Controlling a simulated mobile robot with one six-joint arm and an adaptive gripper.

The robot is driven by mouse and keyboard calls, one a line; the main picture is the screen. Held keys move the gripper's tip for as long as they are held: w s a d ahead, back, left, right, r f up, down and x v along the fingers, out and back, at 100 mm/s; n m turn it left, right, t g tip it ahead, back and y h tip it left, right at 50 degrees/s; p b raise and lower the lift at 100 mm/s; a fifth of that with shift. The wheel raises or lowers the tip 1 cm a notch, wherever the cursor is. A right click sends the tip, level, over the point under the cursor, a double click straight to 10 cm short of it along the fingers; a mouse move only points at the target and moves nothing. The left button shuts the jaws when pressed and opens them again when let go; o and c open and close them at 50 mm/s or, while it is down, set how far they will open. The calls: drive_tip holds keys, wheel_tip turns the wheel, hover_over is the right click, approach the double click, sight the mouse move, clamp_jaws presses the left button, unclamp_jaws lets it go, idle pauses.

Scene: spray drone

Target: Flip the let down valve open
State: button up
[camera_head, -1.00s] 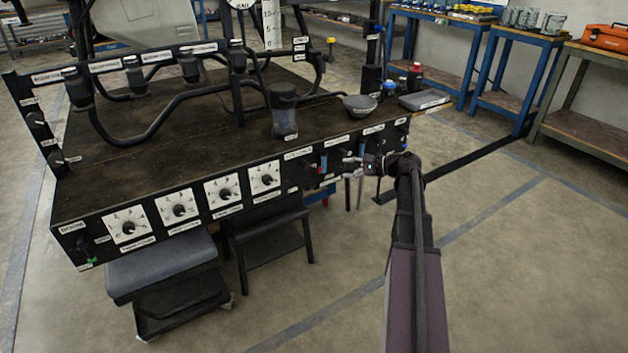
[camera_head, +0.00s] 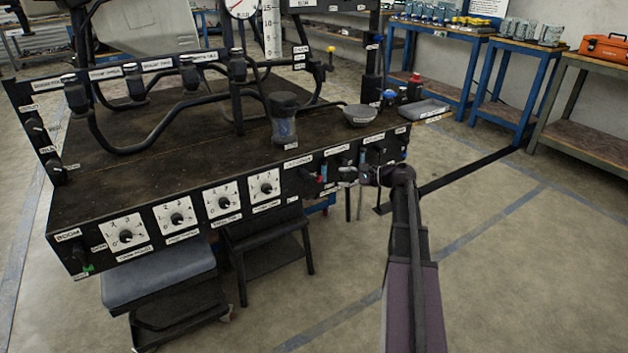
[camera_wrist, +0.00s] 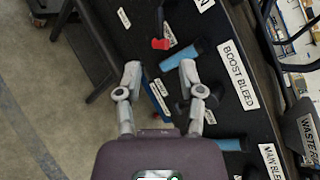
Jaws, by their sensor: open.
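A black control panel (camera_head: 295,185) runs along the front edge of a dark bench, with dials, levers and small white labels. I cannot read a let down label, so I cannot tell which lever is that valve. In the wrist view, a red-tipped lever (camera_wrist: 160,43) and a blue handle (camera_wrist: 184,53) sit just beyond my fingertips. A second blue handle (camera_wrist: 232,144) lies lower right, past the BOOST BLEED label (camera_wrist: 237,74). My gripper (camera_wrist: 160,68) is open and empty in front of the panel. It also shows in the head view (camera_head: 347,176), at the panel's right part.
A cup-like container (camera_head: 284,120), a grey bowl (camera_head: 359,116) and a grey tray (camera_head: 424,110) stand on the bench. Black pipes rise behind. A padded stool (camera_head: 160,277) and a black step stool (camera_head: 268,250) stand below.

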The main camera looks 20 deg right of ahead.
sight(316, 178)
drive_tip(key=b+x, duration=0.2)
drive_tip(key=x, duration=0.9)
drive_tip(key=shift+b, duration=0.35)
clamp_jaws()
